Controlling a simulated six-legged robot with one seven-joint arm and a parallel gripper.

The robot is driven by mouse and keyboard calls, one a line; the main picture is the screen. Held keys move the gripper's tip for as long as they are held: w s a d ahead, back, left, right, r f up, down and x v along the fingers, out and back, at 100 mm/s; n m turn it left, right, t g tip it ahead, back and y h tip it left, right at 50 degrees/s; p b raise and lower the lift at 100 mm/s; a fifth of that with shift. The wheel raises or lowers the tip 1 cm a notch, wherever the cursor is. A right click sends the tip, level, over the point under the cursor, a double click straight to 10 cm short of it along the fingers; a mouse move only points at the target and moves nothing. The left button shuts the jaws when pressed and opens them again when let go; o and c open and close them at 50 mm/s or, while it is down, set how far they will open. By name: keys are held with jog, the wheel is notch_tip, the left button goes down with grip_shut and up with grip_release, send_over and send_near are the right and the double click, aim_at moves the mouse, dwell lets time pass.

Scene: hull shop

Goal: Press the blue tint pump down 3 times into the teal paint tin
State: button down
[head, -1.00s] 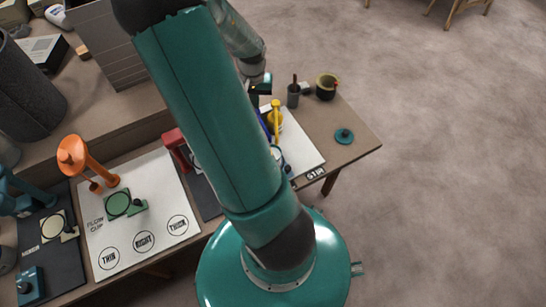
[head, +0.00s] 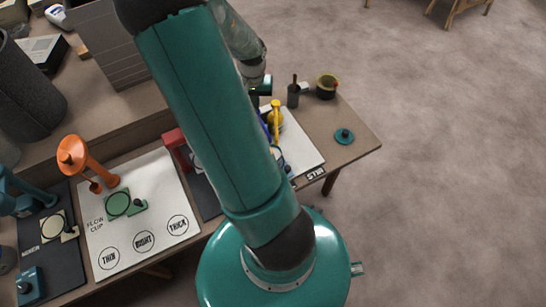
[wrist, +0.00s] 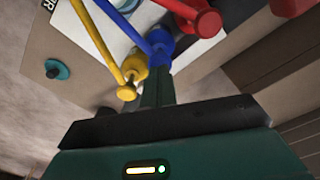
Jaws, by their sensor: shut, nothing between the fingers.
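The blue tint pump (wrist: 158,42) stands between a yellow pump (wrist: 133,68) and a red pump (wrist: 198,20) in the wrist view. My gripper (wrist: 156,82) is shut and empty, its fingertips at the blue pump's head. I cannot tell whether they touch it. In the head view my arm hides most of the blue pump; only a sliver (head: 263,122) shows beside the yellow pump. The teal paint tin is not clearly visible; a rim lies partly hidden behind my arm. A round teal lid-like disc with a dark knob (head: 344,135) lies on the bench's right end.
A dark cup with a brush (head: 293,95) and a dark pot with a yellow rim (head: 327,87) stand at the back right. The bench's left holds a white flow-cup mat (head: 160,205) and an orange lamp-like stand (head: 72,155). Bare bench surrounds the teal disc.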

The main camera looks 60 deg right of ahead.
jog(key=shift+f, duration=1.2)
jog(key=shift+r, duration=1.5)
jog(key=shift+f, duration=0.2)
jog(key=shift+f, duration=1.3)
jog(key=shift+r, duration=1.5)
jog(key=shift+f, duration=0.1)
